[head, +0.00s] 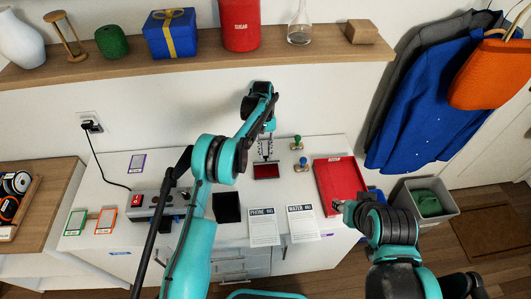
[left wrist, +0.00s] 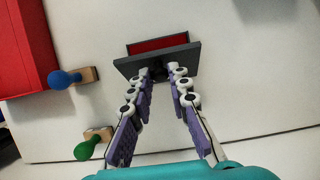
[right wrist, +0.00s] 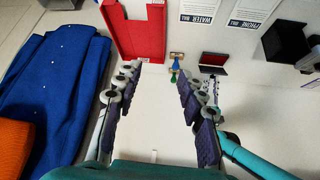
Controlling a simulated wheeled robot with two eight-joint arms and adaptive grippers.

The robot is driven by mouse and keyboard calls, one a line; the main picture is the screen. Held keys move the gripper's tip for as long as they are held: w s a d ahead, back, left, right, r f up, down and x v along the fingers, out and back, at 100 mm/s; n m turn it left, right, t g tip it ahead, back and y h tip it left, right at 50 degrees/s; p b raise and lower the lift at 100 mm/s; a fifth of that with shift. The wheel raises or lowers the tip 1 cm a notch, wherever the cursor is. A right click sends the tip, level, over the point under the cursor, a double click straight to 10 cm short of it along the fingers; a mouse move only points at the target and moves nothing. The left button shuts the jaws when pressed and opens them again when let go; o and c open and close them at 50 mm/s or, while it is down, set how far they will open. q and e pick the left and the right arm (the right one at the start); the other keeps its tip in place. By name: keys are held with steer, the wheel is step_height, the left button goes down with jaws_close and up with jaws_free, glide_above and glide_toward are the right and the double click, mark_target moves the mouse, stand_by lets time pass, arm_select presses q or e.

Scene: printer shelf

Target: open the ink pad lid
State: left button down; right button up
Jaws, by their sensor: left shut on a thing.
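The ink pad (head: 267,172) lies on the white cabinet top with its red inked face showing. In the left wrist view its red face (left wrist: 158,44) shows behind the dark grey lid (left wrist: 180,56), which stands tilted up on the near side. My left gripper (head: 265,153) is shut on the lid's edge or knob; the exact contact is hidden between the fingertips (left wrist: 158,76). The pad also shows in the right wrist view (right wrist: 214,61). My right gripper (right wrist: 160,75) is open and empty, off to the right near the red tray.
A green-handled stamp (head: 298,142) and a blue-handled stamp (head: 302,164) stand right of the pad. A red tray (head: 340,186), two bill sheets (head: 264,228) (head: 304,223) and a black box (head: 227,207) are nearby. A loaded wooden shelf (head: 200,52) hangs above.

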steer(key=shift+w, duration=0.15)
steer(key=c, duration=0.9)
steer(key=w+a+m, duration=0.1)
steer(key=w+m, duration=0.1)
steer(key=w+a+m+y, duration=0.1)
steer(key=m, duration=0.1)
steer(key=w+a+m, duration=0.1)
steer(key=w+m, duration=0.1)
steer(key=shift+w+a+f+m, duration=0.2)
steer(key=shift+w+f+m, duration=0.15)
steer(key=shift+f+m, duration=0.05)
jaws_close()
steer(key=m+y, duration=0.5)
steer(key=m, duration=1.6)
glide_toward(266, 159)
step_height(266, 159, down, 4)
steer(key=w, duration=0.1)
steer(key=w+a, duration=0.1)
steer(key=shift+w+a+r, duration=0.2)
steer(key=shift+w, duration=0.2)
steer(key=shift+w+a, duration=0.45)
steer(key=shift+w, duration=0.05)
